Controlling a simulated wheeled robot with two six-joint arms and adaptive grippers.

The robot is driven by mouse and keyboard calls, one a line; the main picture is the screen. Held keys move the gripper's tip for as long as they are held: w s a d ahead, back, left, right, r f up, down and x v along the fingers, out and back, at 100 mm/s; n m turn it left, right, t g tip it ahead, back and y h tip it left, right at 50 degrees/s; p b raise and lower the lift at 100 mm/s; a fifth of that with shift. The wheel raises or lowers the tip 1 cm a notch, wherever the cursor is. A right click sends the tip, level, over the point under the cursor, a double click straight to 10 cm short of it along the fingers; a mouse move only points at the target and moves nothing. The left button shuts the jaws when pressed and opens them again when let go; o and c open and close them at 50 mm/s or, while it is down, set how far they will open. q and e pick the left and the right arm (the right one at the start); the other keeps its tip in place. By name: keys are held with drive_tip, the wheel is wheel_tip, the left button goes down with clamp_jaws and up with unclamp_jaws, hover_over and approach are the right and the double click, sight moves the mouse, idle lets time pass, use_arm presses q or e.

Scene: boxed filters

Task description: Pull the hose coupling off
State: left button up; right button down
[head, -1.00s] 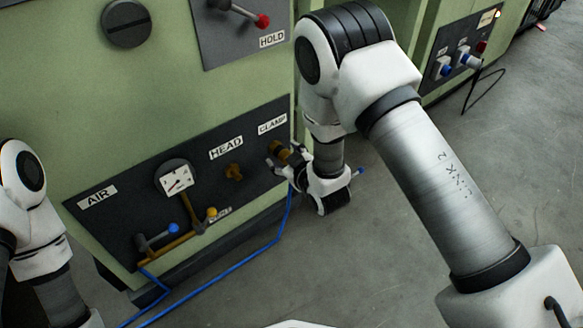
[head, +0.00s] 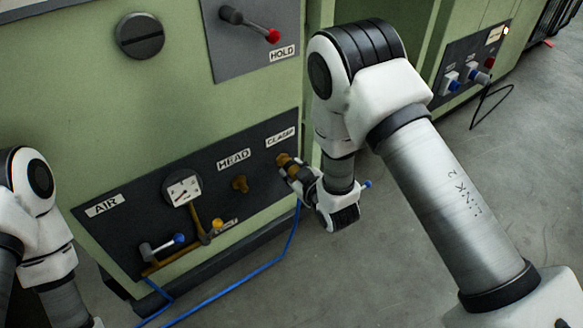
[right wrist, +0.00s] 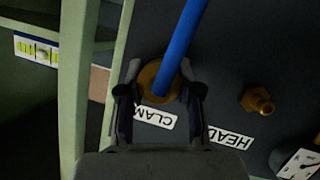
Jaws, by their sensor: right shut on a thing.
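The brass hose coupling (right wrist: 158,82) sits at the CLAMP port of the dark panel, with the blue hose (right wrist: 182,38) running from it. In the head view the coupling (head: 285,160) shows beside the CLAMP label. My right gripper (right wrist: 160,92) is shut on the coupling, one finger on each side; in the head view the gripper (head: 290,170) is at the panel's right end. Whether the coupling is fully seated on its port cannot be told. My left gripper is out of view; only part of that arm shows at the left edge.
A bare brass HEAD fitting (head: 240,184) is beside the coupling. A gauge (head: 183,189) and blue-tipped lever (head: 162,246) are further left on the panel. The red-knobbed HOLD lever (head: 250,25) is above. The floor right of the cabinet is open.

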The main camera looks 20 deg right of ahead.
drive_tip(key=shift+s+d+p, duration=0.1)
drive_tip(key=shift+s+d, duration=0.2)
drive_tip(key=shift+s, duration=0.45)
drive_tip(key=shift+s+d+p, duration=0.1)
drive_tip(key=shift+s+d, duration=0.15)
drive_tip(key=shift+s, duration=0.45)
drive_tip(key=shift+s+d+p, duration=0.1)
drive_tip(key=shift+s+d, duration=0.2)
drive_tip(key=shift+s, duration=0.45)
drive_tip(key=s+d, duration=0.3)
drive_tip(key=s, duration=0.5)
drive_tip(key=shift+s, duration=0.25)
